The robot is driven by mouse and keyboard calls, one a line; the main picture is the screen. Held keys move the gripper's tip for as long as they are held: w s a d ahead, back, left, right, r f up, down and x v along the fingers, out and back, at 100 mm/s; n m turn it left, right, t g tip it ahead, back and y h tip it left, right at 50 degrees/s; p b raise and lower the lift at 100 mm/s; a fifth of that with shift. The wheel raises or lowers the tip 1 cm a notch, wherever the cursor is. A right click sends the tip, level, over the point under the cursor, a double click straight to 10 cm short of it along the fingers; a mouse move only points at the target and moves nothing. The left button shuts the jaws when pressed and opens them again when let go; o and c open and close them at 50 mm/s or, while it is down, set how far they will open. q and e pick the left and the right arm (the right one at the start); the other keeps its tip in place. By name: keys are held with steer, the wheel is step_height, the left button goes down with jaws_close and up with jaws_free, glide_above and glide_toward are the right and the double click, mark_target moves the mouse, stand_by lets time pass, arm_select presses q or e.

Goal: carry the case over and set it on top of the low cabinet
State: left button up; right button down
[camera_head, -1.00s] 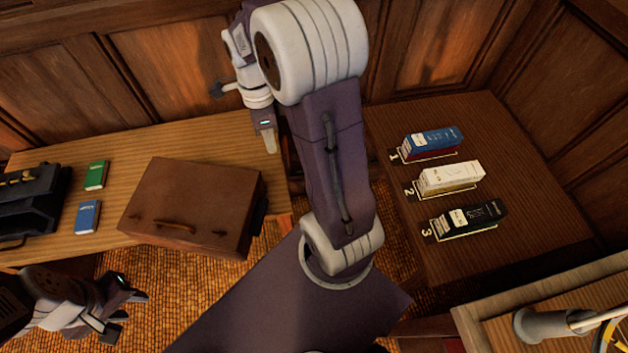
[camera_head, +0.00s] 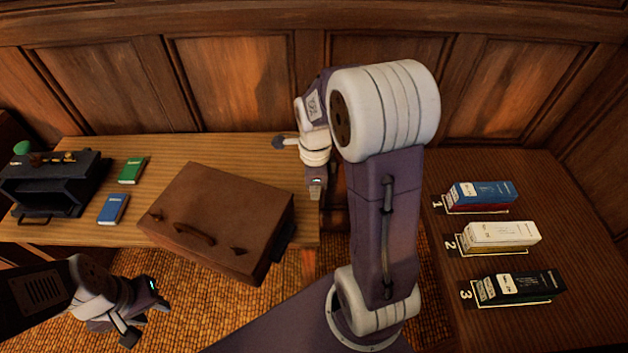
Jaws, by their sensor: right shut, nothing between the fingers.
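The case (camera_head: 230,207) is brown, with a handle and two latches on its front side. It lies at an angle on the wooden bench (camera_head: 255,150), its near corner sticking out past the front edge. My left gripper (camera_head: 146,310) is open and empty, in front of the bench, below and left of the case and apart from it. My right gripper (camera_head: 316,190) is shut and empty, just right of the case's upper right corner; contact is not visible. The dark wooden top (camera_head: 590,235) at the right may be the low cabinet; I cannot tell.
A blue box (camera_head: 482,196), a white box (camera_head: 502,237) and a black box (camera_head: 518,287) occupy numbered places on the right top.

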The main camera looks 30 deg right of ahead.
mark_target(291, 194)
steer(key=w+a, duration=0.1)
steer(key=w+a+f, duration=0.1)
steer(key=a, duration=0.1)
steer(key=shift+a+f, duration=0.15)
steer(key=shift+a, duration=0.05)
steer(key=shift+a, duration=0.1)
steer(key=shift+w+a+r+p, duration=0.2)
steer(key=shift+w+a+p, duration=0.15)
steer(key=shift+a+p, duration=0.4)
steer(key=shift+w+a+f, duration=0.1)
steer(key=shift+w+f, duration=0.05)
steer(key=shift+f, duration=0.05)
